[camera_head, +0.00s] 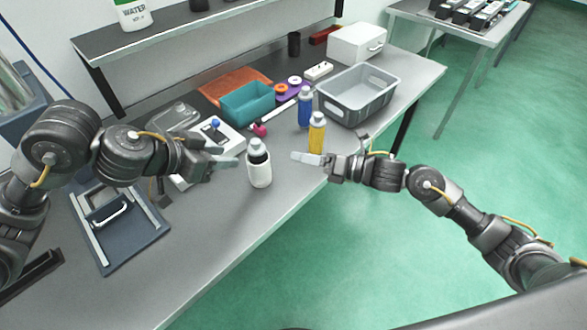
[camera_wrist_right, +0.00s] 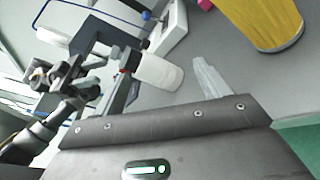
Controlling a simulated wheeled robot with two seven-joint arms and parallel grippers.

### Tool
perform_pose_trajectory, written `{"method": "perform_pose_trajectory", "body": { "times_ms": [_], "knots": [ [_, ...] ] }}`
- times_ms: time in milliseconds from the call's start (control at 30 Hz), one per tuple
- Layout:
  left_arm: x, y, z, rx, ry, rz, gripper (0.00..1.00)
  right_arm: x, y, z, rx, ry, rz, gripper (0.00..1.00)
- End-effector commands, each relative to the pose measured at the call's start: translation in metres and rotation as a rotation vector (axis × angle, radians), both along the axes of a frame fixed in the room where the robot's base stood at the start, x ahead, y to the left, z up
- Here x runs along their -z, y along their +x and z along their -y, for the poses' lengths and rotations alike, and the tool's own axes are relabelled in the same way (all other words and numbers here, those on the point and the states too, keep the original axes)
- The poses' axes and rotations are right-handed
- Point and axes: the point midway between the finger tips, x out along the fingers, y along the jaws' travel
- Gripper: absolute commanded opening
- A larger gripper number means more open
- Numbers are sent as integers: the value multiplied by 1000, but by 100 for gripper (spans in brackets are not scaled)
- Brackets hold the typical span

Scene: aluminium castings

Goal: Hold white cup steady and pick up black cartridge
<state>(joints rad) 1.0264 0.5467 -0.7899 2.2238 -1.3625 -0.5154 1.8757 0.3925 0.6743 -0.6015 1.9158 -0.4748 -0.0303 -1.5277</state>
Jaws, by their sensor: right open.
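A white cup (camera_head: 260,175) stands upright on the table near its front edge. A black cartridge (camera_head: 257,156) with a grey cap sits in its top. In the right wrist view the white cup (camera_wrist_right: 160,72) appears tilted by the camera angle. My left gripper (camera_head: 228,161) is just left of the cup at about its upper height, apparently not touching. Its far finger is hidden, so its opening is unclear. My right gripper (camera_head: 305,157) is open and empty, to the right of the cup and pointing at it. One of its fingers (camera_wrist_right: 212,80) shows in the wrist view.
A yellow bottle (camera_head: 316,133) stands right behind my right gripper, with a blue bottle (camera_head: 305,108) beyond. A grey bin (camera_head: 378,98), a teal box (camera_head: 247,101) and a white device (camera_head: 222,137) are farther back. The table in front of the cup is clear up to the edge.

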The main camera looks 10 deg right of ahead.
Motion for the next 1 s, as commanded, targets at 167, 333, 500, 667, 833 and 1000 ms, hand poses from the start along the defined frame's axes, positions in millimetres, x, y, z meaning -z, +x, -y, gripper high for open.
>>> {"method": "perform_pose_trajectory", "body": {
  "times_ms": [167,333,500,667,833,1000],
  "knots": [
    [0,0,0,0,0,0,36,1,-15,-31,-146,-352,304,75],
    [0,0,0,0,0,0,36,5,-23,-40,-236,-545,481,75],
    [0,0,0,0,0,0,36,7,-26,-42,-268,-608,541,75],
    [0,0,0,0,0,0,36,9,-24,-46,-269,-610,544,75],
    [0,0,0,0,0,0,36,16,-15,-64,-268,-605,543,75],
    [0,0,0,0,0,0,36,28,-1,-89,-268,-606,540,75]
  ]
}}
